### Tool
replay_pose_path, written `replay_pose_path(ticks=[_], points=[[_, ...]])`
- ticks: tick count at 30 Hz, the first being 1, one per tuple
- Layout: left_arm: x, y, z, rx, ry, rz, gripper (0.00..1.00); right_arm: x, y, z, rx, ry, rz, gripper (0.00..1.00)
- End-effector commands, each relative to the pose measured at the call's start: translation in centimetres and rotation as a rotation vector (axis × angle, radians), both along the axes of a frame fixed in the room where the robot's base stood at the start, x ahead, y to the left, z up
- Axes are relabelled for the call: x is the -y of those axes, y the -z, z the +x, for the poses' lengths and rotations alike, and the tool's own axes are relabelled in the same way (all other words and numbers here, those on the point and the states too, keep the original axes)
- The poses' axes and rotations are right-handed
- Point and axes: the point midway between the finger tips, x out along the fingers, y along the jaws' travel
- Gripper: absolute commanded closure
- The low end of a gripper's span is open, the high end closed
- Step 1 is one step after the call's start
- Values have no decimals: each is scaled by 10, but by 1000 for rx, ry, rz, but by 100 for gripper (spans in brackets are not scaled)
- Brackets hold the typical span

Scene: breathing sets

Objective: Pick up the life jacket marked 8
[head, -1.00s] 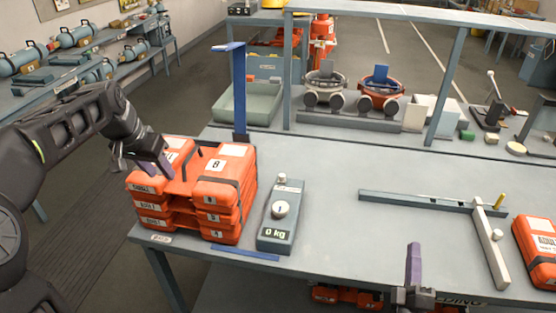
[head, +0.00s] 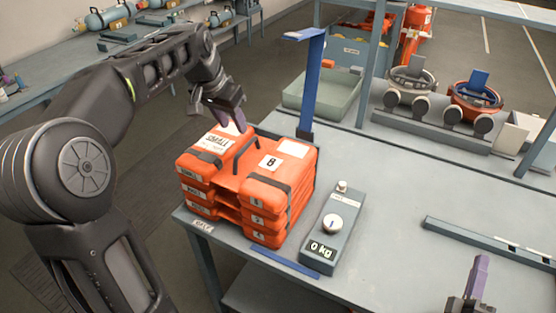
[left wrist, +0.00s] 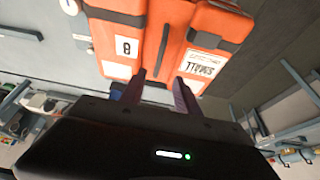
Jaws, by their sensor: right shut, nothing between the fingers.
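The orange life jacket marked 8 (head: 255,187) lies flat on top of a stack of orange jackets. It has a dark handle (head: 246,150) in the middle and a white SMALL label on its left part. My left gripper (head: 230,112) is over the far edge of the stack, fingers pointing down, beyond the handle. In the left wrist view, its two fingers (left wrist: 163,92) are apart with nothing clearly held, and the jacket (left wrist: 118,20) shows upside down before them. Any contact is unclear. My right gripper (head: 480,278) is shut and empty at the lower right.
A grey scale (head: 333,235) reading 0 kg stands right of the stack. A blue upright post (head: 312,85) rises behind it, beside a green-grey tray (head: 320,98). Round breathing sets (head: 475,97) stand at the back right.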

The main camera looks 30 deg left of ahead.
Motion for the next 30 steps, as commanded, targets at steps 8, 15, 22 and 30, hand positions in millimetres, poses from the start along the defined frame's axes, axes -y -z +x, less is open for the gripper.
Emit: replay_pose_path(ticks=[8,15,22,30], points=[[1,31,11,-5,2,-2,62,0,2,0,0,0,0,100],[0,63,25,-2,-1,-1,62,0,14,0,0,0,0,100],[0,63,26,-1,0,0,62,0,13,0,0,0,0,100],[0,76,30,-2,0,-1,62,0,21,0,0,0,0,100]])
